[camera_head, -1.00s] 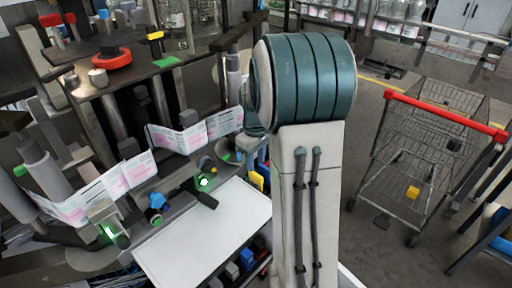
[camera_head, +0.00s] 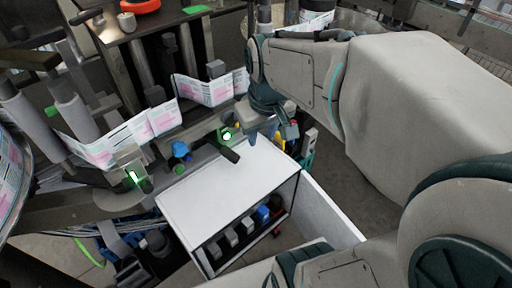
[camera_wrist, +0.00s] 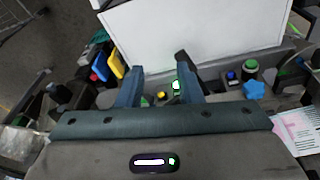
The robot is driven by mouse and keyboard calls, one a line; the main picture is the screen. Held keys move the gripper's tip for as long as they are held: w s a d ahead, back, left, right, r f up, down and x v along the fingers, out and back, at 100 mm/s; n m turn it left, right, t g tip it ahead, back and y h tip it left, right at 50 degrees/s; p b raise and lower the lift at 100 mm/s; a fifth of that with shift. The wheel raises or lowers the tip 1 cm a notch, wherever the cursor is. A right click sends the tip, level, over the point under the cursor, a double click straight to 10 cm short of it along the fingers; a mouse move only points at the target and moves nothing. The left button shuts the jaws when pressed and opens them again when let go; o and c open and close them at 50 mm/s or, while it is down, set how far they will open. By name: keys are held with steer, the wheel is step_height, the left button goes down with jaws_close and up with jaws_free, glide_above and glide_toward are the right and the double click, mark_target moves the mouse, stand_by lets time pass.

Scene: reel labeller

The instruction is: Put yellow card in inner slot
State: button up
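A yellow card (camera_wrist: 116,62) stands beside a blue card (camera_wrist: 102,66) at the left side of the white-topped cabinet (camera_wrist: 200,35) in the wrist view. My gripper (camera_wrist: 160,80) is open, with its two blue fingers apart and nothing held between them. The cards are to the left of the fingers, apart from them. In the head view my gripper (camera_head: 275,130) hangs near the cabinet's far right corner and largely hides the card area. I cannot tell which slot is the inner one.
The labeller has a green-lit part (camera_head: 227,135) and a printed label strip (camera_head: 130,138) left of my gripper. The cabinet's white top (camera_head: 225,190) is bare. Its open front holds several grey and blue items (camera_head: 240,232). A black bar (camera_head: 230,154) juts over the top's edge.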

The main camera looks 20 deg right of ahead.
steer(key=s+a+f+m+t, duration=0.1)
steer(key=s+a, duration=0.1)
steer(key=s, duration=0.4)
steer(key=shift+s+a+f, duration=0.15)
steer(key=shift+a+f, duration=0.15)
steer(key=shift+a, duration=0.1)
